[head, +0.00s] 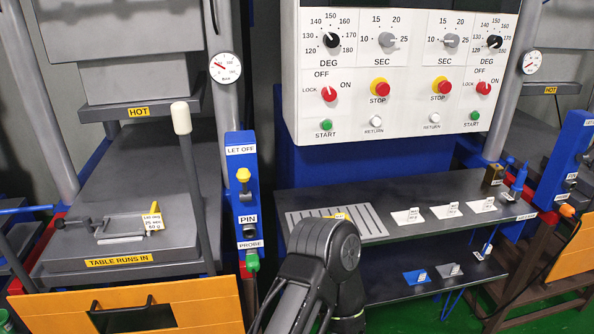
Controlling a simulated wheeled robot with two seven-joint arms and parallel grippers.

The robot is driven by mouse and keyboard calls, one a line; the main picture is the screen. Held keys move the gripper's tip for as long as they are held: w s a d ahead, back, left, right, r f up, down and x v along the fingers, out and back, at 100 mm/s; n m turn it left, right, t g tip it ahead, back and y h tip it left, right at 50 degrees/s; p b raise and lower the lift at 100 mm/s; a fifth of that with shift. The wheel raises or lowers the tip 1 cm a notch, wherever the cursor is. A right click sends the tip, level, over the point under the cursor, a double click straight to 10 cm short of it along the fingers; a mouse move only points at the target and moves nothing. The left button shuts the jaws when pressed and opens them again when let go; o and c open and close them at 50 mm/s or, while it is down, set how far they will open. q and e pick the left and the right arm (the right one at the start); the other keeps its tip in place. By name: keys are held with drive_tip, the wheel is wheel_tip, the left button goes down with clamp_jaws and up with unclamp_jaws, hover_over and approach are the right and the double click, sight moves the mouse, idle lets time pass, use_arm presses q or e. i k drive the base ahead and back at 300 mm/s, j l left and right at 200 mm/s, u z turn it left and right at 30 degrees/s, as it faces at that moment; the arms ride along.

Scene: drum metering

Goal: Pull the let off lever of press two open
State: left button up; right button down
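A blue post (236,205) stands at the right of the left-hand press and carries a LET OFF label (240,150). Just under the label is a small lever with a yellow knob (243,174). A tall grey lever with a white grip (181,118) rises to the left of the post, nearly upright. I see no press number, so I cannot tell which press is two. A dark link of my own arm shows at bottom centre; neither gripper is in view.
A control panel (400,75) with dials and buttons hangs above a dark shelf (400,225) holding white labelled cards. The left press has a HOT plate (170,107) and a table (120,180). An orange front panel (195,300) is below.

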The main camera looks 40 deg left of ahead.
sight(243, 174)
drive_tip(key=u, duration=1.85)
